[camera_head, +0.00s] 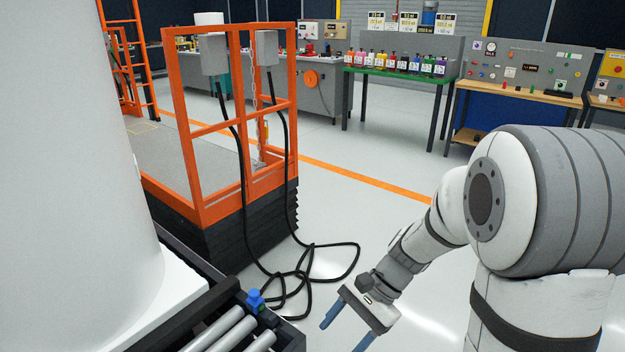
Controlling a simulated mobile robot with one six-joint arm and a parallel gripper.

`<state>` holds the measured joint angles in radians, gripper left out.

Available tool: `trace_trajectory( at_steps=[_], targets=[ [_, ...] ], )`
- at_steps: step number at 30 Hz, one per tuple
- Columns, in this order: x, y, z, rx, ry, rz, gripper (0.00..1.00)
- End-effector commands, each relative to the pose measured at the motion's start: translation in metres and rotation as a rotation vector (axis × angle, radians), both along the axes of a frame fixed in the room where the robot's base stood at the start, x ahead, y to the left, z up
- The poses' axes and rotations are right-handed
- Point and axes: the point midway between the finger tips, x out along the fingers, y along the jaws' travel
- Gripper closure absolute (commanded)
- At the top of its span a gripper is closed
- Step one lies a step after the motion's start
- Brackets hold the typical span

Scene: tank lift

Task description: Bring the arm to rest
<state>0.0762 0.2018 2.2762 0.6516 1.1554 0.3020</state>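My arm (530,210) reaches in from the right side of the head view, bent at a large grey and white joint. Its forearm slopes down and left. My gripper (348,335) hangs at the lower middle with two blue fingers spread well apart. Nothing shows between the fingers, though the right finger is cut off by the bottom edge. The gripper is over the pale floor, apart from other things.
A roller frame (225,335) with a blue knob (255,298) is left of my gripper. Black cables (300,275) lie looped on the floor beside an orange-railed lift (185,205). Benches, one with bottles (400,64), stand behind. The floor in the middle is clear.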

Motion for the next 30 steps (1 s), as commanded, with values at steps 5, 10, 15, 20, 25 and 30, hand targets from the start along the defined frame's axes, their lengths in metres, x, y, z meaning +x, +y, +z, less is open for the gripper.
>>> trace_trajectory(
  at_steps=[5, 10, 15, 20, 25, 30],
  targets=[
    [-0.029, -0.026, 0.072, -0.156, -0.249, 0.222, 0.39],
    [-0.050, -0.053, 0.125, -0.316, -0.469, 0.431, 0.39],
    [-0.065, -0.076, 0.167, -0.460, -0.642, 0.607, 0.39],
    [-0.071, -0.088, 0.186, -0.541, -0.727, 0.699, 0.39],
    [-0.073, -0.091, 0.189, -0.561, -0.745, 0.722, 0.39],
    [-0.073, -0.091, 0.189, -0.561, -0.745, 0.722, 0.39]
  ],
)
